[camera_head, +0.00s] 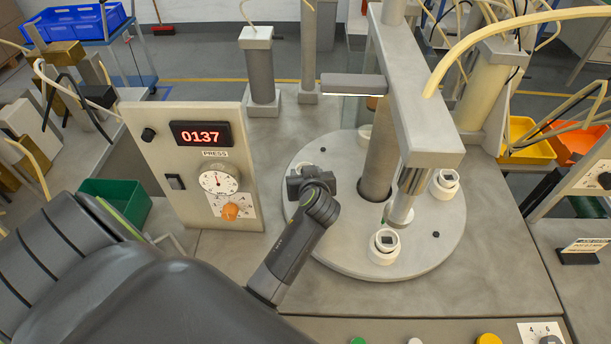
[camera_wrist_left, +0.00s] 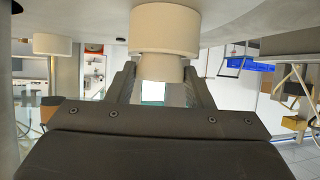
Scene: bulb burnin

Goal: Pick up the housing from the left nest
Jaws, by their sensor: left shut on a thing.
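My left gripper (camera_head: 311,182) is over the left side of the round rotary table (camera_head: 440,254) in the head view, and its body hides the left nest there. In the left wrist view, which looks upside down, the cream housing (camera_wrist_left: 160,68) sits between the two fingers of the left gripper (camera_wrist_left: 160,88), which are shut on it. The wider white nest (camera_wrist_left: 165,30) is directly against the housing's far end. I cannot tell whether the housing is still seated in it. My right gripper is not in view.
Other white nests stand at the table's front (camera_head: 383,256) and right (camera_head: 445,190). A press column (camera_head: 377,165) and overhead frame (camera_head: 422,135) rise from the middle. A control panel (camera_head: 185,150) reading 0137 stands left of the table, with a green bin (camera_head: 118,190) beyond it.

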